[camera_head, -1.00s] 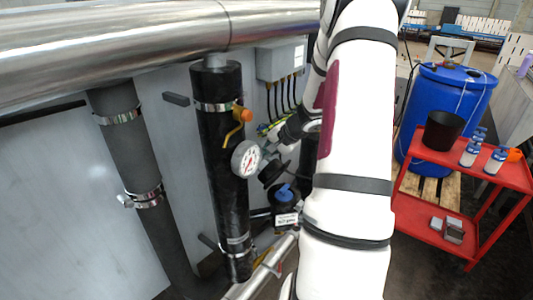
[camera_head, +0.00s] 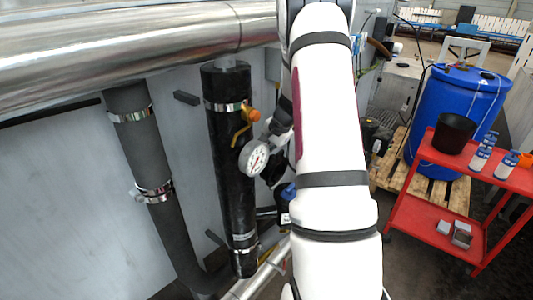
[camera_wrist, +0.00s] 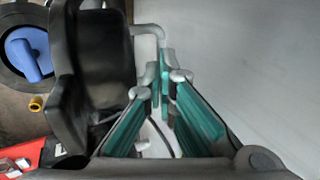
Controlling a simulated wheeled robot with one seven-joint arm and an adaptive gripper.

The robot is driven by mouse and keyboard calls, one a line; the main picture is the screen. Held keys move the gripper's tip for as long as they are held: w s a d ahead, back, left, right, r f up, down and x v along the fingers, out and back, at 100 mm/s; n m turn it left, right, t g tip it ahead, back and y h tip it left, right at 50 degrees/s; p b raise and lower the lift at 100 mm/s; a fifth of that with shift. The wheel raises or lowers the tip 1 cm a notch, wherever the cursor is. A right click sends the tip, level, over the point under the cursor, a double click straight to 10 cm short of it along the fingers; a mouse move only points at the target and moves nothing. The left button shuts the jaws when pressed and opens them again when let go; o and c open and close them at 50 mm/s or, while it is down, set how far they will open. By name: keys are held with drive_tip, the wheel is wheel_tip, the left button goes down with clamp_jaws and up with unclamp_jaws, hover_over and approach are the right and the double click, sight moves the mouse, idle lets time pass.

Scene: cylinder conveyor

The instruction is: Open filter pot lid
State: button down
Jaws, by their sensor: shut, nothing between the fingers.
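A dark pot (camera_head: 284,212) with a white label and a blue knob (camera_head: 288,190) stands low by the black pipe, partly hidden by my arm. The blue knob (camera_wrist: 28,54) also shows on a round dark top at the upper left in the wrist view. I cannot tell which part is the filter pot lid. My gripper (camera_wrist: 163,88) has teal finger pads, is shut and holds nothing. A large black curved part (camera_wrist: 100,60) is just left of the fingers, and a thin grey bent rod (camera_wrist: 150,30) is beyond them.
A big steel pipe (camera_head: 120,45) crosses above. On the right are a blue barrel (camera_head: 455,120) on a pallet and a red trolley (camera_head: 430,220).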

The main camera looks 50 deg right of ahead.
drive_tip(key=shift+r, duration=0.1)
drive_tip(key=w+v, duration=0.1)
drive_tip(key=v, duration=1.2)
drive_tip(key=shift+r, duration=0.7)
drive_tip(key=shift+w, duration=0.1)
